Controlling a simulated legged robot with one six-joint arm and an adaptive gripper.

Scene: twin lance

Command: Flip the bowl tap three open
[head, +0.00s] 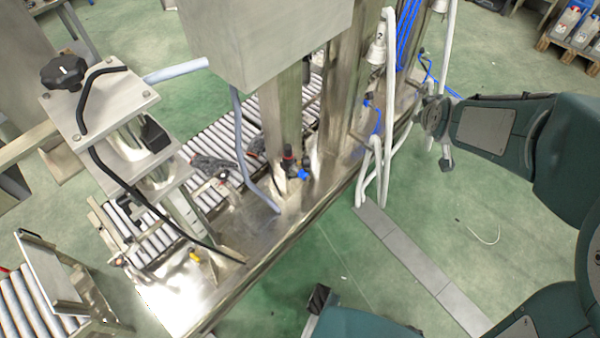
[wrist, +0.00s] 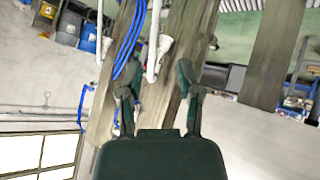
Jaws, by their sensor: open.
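No part clearly marked three shows, and I cannot tell which fitting is bowl tap three. A white bell-shaped bowl (head: 377,52) marked 2 hangs on a steel post at upper centre in the head view, with white pipe beside it. Another white bowl (head: 440,5) is cut by the top edge. In the wrist view a white bowl (wrist: 164,46) shows beyond my gripper (wrist: 156,82), whose two dark green fingers stand apart with nothing between them. In the head view my arm's end (head: 434,116) is right of the posts, by the white pipes; its fingers are not clear there.
Blue hoses (head: 408,35) hang by the posts. White pipes (head: 385,165) loop down near the steel frame's edge. A roller conveyor (head: 225,140) runs behind, and a steel stand with a black knob (head: 63,72) is at left. Open green floor (head: 460,215) lies right of the frame.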

